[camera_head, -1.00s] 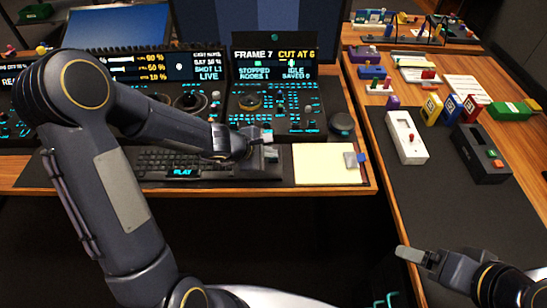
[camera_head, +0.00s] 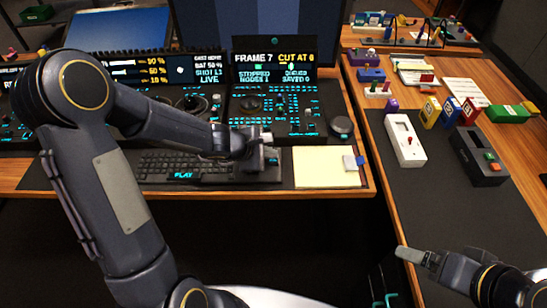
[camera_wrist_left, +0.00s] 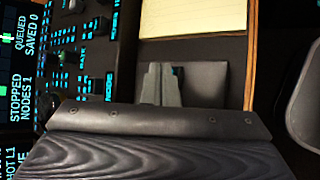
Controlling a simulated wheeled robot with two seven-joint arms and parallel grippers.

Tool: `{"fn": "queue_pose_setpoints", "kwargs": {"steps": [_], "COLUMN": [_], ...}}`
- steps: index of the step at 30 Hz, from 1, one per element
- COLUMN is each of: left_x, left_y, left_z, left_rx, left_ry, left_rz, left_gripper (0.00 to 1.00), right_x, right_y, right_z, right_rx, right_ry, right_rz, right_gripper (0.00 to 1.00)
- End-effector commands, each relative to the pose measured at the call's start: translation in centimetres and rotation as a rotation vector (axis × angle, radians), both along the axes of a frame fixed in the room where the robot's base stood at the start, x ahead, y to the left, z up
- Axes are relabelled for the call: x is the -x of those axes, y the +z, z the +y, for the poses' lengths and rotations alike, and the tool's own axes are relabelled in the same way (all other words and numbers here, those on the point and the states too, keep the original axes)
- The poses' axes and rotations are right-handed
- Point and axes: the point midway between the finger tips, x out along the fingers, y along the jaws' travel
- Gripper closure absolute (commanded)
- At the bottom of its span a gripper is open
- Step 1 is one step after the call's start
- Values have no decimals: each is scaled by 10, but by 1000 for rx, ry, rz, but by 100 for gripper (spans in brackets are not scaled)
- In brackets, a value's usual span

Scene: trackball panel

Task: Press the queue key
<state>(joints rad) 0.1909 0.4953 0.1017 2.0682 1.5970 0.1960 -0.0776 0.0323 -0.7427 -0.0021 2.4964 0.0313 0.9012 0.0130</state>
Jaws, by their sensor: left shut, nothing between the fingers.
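The trackball panel (camera_head: 290,122) stands on the desk with its lit keys and a screen (camera_head: 273,62). My left gripper (camera_head: 267,143) is shut and empty at the panel's front edge. In the left wrist view its fingers (camera_wrist_left: 162,85) are together, beside the panel's keys (camera_wrist_left: 90,60). I cannot make out which key is the queue key; the key lettering is too small, and the gripper hides part of the front edge. My right gripper (camera_head: 412,255) is at the lower right, away from the panel.
A keyboard (camera_head: 200,165) lies left of the gripper, and a cream notepad (camera_head: 325,167) lies to its right. A round dark knob (camera_head: 341,126) is right of the panel. The side table holds a white switch box (camera_head: 404,140) and a black button box (camera_head: 478,155).

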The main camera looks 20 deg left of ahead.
Motion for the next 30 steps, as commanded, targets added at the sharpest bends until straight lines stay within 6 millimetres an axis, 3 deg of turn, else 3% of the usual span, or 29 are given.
{"fn": "queue_pose_setpoints", "kwargs": {"steps": [11, 25, 30], "left_x": [0, 0, 0], "left_y": [3, 48, 52], "left_z": [0, 0, 0], "left_rx": [1, 0, 1], "left_ry": [0, -1, -1], "left_rz": [-1, -2, 0], "left_gripper": [100, 100, 100], "right_x": [0, 0, 0], "right_y": [3, 44, 47], "right_z": [0, 0, 0], "right_rx": [0, 0, 0], "right_ry": [0, 0, 0], "right_rz": [0, 0, 0], "right_gripper": [12, 12, 12]}}
